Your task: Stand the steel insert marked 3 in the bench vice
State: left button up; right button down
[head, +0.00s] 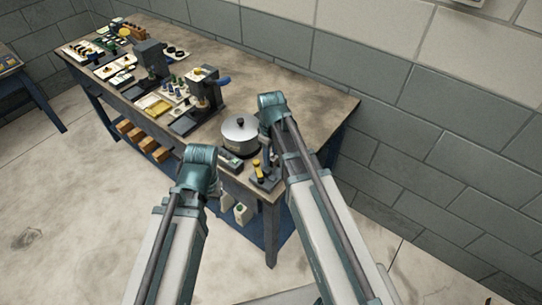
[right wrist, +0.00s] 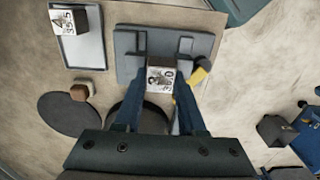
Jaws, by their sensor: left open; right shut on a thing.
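The steel insert marked 3 (right wrist: 160,79) is a pale block with dark figures on its face. My right gripper (right wrist: 161,88) is shut on it, a blue finger at each side. In the head view my right gripper (head: 267,148) is over the bench's near corner. The grey bench vice (right wrist: 128,66) lies just beyond the insert in the wrist view, with two raised jaw parts; I cannot tell whether they touch. The vice also shows in the head view (head: 264,182). My left gripper (head: 206,190) is open at the bench's front edge; its fingertips are largely hidden.
A block marked 4 (right wrist: 68,20) lies on a grey tray (right wrist: 84,50) beside the vice. A yellow-tipped handle (right wrist: 200,74) is right of the insert. A steel pot (head: 240,137) stands close behind the vice. The bench's back right (head: 318,98) is clear.

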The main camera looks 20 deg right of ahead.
jog(key=shift+f, duration=0.25)
jog(key=shift+r, duration=0.35)
dwell(0.5)
grip_release()
dwell(0.3)
jog(key=shift+r, duration=0.1)
jog(key=shift+r+p, duration=3.65)
jog(key=shift+p, duration=0.2)
